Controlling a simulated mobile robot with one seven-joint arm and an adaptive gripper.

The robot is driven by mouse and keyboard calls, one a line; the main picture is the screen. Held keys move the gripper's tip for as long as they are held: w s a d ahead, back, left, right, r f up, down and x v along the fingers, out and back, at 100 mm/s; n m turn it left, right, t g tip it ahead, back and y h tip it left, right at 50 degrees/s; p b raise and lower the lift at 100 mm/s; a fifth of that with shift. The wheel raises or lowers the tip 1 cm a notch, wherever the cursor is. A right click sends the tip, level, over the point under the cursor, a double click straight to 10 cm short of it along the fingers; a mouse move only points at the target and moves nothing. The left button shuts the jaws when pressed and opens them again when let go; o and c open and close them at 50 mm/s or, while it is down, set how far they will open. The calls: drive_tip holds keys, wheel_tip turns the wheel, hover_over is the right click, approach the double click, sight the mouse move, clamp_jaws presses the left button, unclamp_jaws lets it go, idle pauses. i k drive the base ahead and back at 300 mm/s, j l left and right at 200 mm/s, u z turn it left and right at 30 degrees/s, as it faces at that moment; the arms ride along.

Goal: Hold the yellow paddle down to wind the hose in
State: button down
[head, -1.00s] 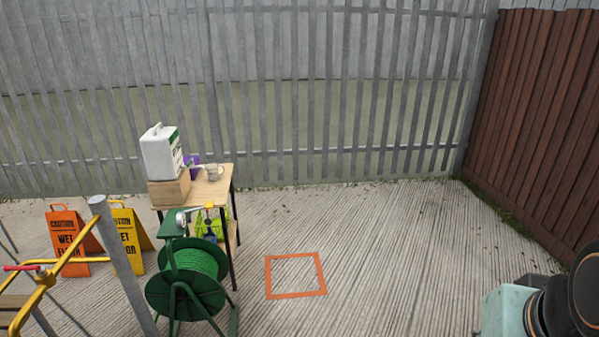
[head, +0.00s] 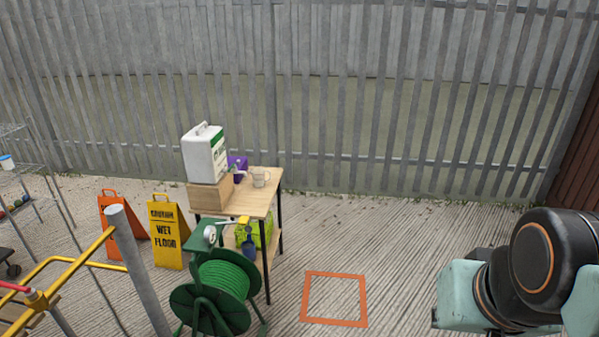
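The green hose reel (head: 222,287) stands in the lower left-middle of the head view, with green hose wound on its drum. A small yellow piece (head: 244,222), which looks like the paddle, sits at the top right of the reel's frame. A round white dial (head: 210,232) is on the top of the frame, to its left. My arm shows at the right edge of the view, well away from the reel. My gripper is not in view.
Wet-floor signs (head: 166,232), a grey post (head: 138,270) and yellow rails stand left. Ground around the orange square (head: 335,323) is clear.

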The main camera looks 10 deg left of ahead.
sight(243, 220)
drive_tip(key=i+u, duration=0.2)
drive_tip(key=i, duration=0.35)
drive_tip(key=i+l+u, duration=0.15)
drive_tip(key=i, duration=0.4)
drive_tip(key=i+j+u, duration=0.25)
drive_tip(key=i, duration=0.25)
drive_tip(key=i+u, duration=0.3)
drive_tip(key=i, duration=0.5)
drive_tip(key=l+z, duration=0.35)
drive_tip(key=l, duration=0.25)
drive_tip(key=j+u, duration=0.35)
drive_tip(key=j, duration=0.3)
